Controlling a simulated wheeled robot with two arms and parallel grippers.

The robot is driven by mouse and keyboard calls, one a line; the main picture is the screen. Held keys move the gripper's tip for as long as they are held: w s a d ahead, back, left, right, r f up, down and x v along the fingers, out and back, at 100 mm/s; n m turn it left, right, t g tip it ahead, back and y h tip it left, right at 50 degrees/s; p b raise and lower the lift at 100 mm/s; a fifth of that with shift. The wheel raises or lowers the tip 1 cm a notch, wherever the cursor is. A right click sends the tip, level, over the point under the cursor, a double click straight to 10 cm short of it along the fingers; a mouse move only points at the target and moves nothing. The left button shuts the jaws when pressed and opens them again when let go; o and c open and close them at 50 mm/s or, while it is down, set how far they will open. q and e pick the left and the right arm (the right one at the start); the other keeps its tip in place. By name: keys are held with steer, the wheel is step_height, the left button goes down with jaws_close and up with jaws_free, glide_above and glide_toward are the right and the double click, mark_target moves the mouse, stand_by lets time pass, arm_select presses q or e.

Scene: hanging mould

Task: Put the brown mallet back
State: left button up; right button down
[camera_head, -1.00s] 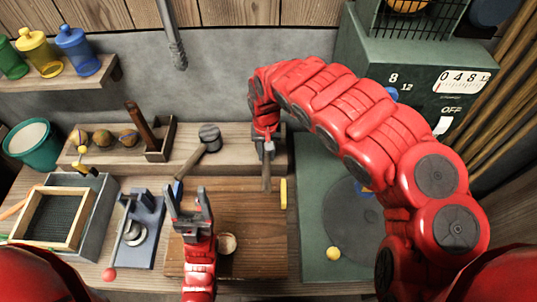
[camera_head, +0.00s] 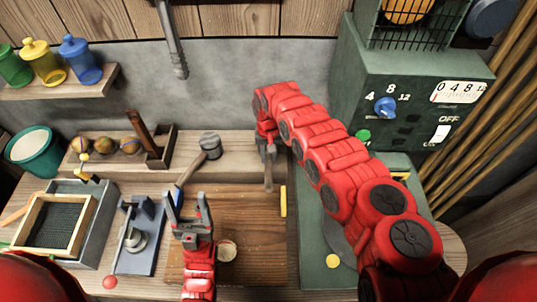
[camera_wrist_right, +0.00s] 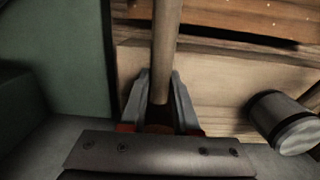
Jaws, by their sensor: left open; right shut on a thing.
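My right gripper (camera_head: 268,150) is shut on a brown handle (camera_head: 268,176), likely that of the brown mallet, above the front edge of the raised wooden ledge. In the right wrist view the handle (camera_wrist_right: 166,60) runs between the two fingers (camera_wrist_right: 160,110). The mallet's head cannot be made out. A grey-headed mallet (camera_head: 210,142) lies left of the right gripper, its head on the ledge. Its dark head (camera_wrist_right: 280,118) also shows in the right wrist view. My left gripper (camera_head: 187,205) is open and empty over the left part of the brown board.
A brown board (camera_head: 255,240) covers the middle bench. A green machine (camera_head: 415,100) with a blue knob (camera_head: 385,107) stands right. A blue-based device (camera_head: 145,250) and framed screen (camera_head: 60,225) are left.

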steer(key=shift+w, duration=0.1)
steer(key=shift+f, duration=0.1)
steer(key=c, duration=0.6)
jaws_free()
steer(key=shift+c, duration=0.2)
steer(key=shift+r, duration=0.3)
step_height(320, 180, up, 12)
steer(key=b, duration=0.1)
steer(key=shift+w+f+b, duration=0.15)
steer(key=shift+w+b, duration=0.1)
steer(key=shift+b, duration=0.15)
